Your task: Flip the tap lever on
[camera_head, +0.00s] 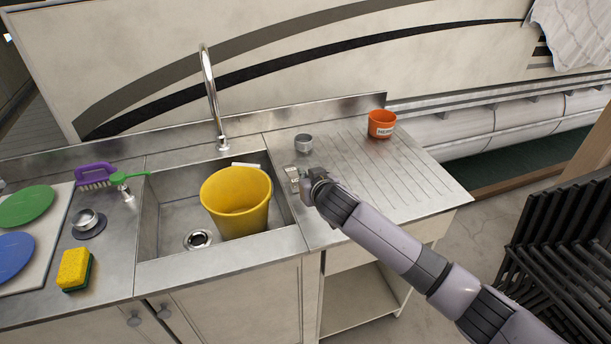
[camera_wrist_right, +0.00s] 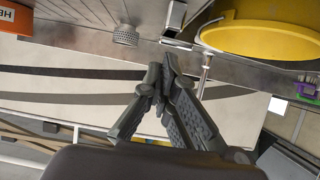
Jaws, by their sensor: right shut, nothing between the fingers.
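The tall chrome tap (camera_head: 210,95) rises from the back edge of the sink. A small blocky metal fitting (camera_head: 292,173), which looks like the tap lever, stands on the counter just right of the sink. It also shows at the top of the right wrist view (camera_wrist_right: 175,16). My right gripper (camera_head: 309,180) is beside this fitting, partly overlapping it in the head view, so I cannot tell if they touch. In the right wrist view its fingers (camera_wrist_right: 163,77) are together and empty. My left gripper is out of view.
A yellow bucket (camera_head: 236,200) stands in the sink (camera_head: 172,212). A round metal piece (camera_head: 303,142) and an orange pot (camera_head: 381,124) are on the ribbed drainer. A purple brush (camera_head: 95,175), a green-topped item (camera_head: 127,178) and a sponge (camera_head: 75,268) are left. The drainer's right part is clear.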

